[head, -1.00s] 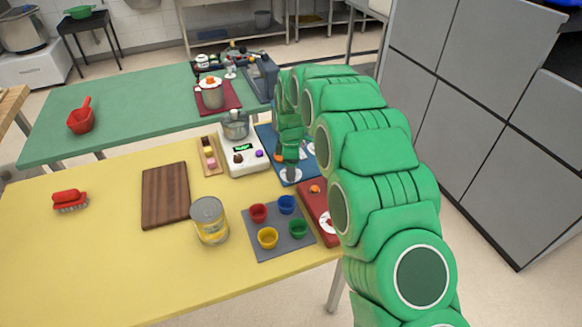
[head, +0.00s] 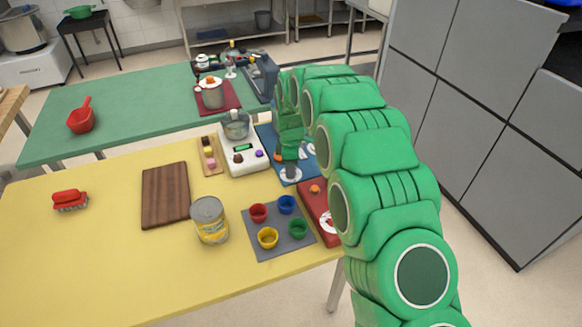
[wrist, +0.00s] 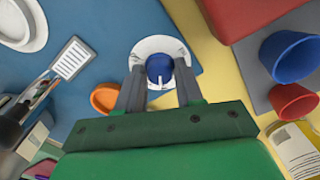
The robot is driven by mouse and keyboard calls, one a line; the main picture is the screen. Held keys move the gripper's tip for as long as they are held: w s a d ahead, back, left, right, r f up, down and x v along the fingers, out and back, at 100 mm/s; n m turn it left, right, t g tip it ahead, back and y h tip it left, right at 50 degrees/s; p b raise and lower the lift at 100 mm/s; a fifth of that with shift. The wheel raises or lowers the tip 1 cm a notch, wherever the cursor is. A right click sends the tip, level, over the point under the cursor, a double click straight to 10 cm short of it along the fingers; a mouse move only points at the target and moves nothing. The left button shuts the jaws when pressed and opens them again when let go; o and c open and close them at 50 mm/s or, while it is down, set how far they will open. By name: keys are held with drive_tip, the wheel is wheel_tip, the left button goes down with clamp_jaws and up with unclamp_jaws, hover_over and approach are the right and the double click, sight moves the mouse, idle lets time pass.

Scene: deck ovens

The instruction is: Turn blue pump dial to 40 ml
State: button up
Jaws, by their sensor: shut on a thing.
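The blue pump dial (wrist: 160,68) is a round blue knob on a white disc (wrist: 148,50) set on a blue base. A white pointer line on the knob points toward the bottom of the wrist view. My gripper (wrist: 160,80) has its two grey fingers on either side of the knob, shut on it. In the head view my gripper (head: 290,167) reaches down over the white disc (head: 291,176) on the blue base (head: 304,164). The disc's scale marks are too small to read, and the fingers hide part of it.
A red base (head: 313,205) with its own dial lies nearer, partly behind my arm. A grey mat (head: 268,243) with coloured cups, a can (head: 209,222) and a white scale (head: 240,165) stand close by. The yellow table's left front is clear.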

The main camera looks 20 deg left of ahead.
drive_tip(key=m, duration=0.3)
drive_tip(key=shift+m, duration=0.4)
drive_tip(key=m, duration=0.3)
drive_tip(key=shift+m, duration=0.4)
drive_tip(key=m, duration=0.4)
drive_tip(key=shift+m, duration=1.7)
drive_tip(key=o, duration=1)
